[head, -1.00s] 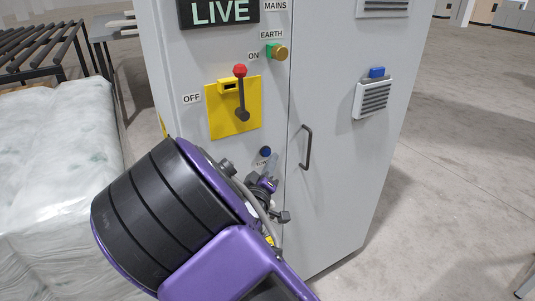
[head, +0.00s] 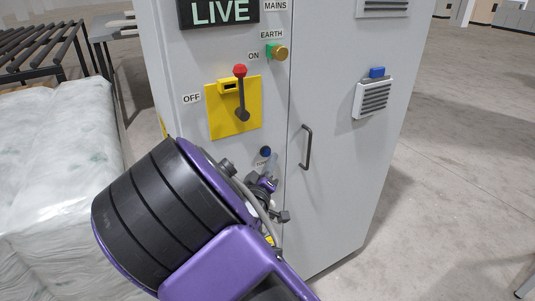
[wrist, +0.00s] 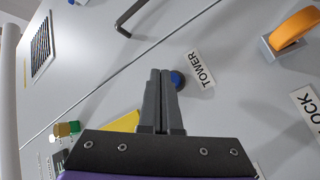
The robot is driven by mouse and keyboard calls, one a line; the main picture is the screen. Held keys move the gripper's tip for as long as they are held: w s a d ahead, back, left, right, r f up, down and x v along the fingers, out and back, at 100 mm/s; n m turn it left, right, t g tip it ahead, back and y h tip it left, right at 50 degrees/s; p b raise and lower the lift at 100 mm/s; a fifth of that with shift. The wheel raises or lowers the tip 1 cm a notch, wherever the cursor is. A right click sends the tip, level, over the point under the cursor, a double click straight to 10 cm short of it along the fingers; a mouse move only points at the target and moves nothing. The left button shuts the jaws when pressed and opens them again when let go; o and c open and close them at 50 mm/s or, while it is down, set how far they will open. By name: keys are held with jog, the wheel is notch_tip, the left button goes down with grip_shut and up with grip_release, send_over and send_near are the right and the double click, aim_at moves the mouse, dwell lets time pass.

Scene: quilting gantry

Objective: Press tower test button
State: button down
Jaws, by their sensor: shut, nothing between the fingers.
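The tower test button is a small blue round button (head: 265,151) on the front of the grey cabinet (head: 342,140), just left of the door seam. In the wrist view the blue button (wrist: 177,79) sits beside a white label reading TOWER (wrist: 200,69). My gripper (wrist: 160,72) is shut and empty. Its fingertips overlap the view just beside the button, on the side away from the label, and partly cover the button's edge. In the head view my gripper (head: 271,168) is just below the button. I cannot tell whether the fingertips touch the panel.
A yellow plate with a red-knobbed lever (head: 241,95) is above the button, with a brass knob (head: 279,53) higher up. A dark door handle (head: 307,147) stands out to the right. An orange lock-like part (wrist: 294,27) shows in the wrist view. Wrapped goods (head: 60,180) stand left.

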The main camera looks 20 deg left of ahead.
jog(key=shift+w+a, duration=0.25)
jog(key=shift+a, duration=0.05)
jog(key=shift+w+a, duration=0.3)
jog(key=shift+a, duration=0.05)
dwell(0.8)
jog(key=shift+d, duration=0.1)
jog(key=shift+s+d, duration=0.55)
jog(key=shift+s+d, duration=0.1)
jog(key=s+d, duration=0.3)
jog(key=shift+d+p, duration=0.3)
dwell(0.4)
dwell(0.5)
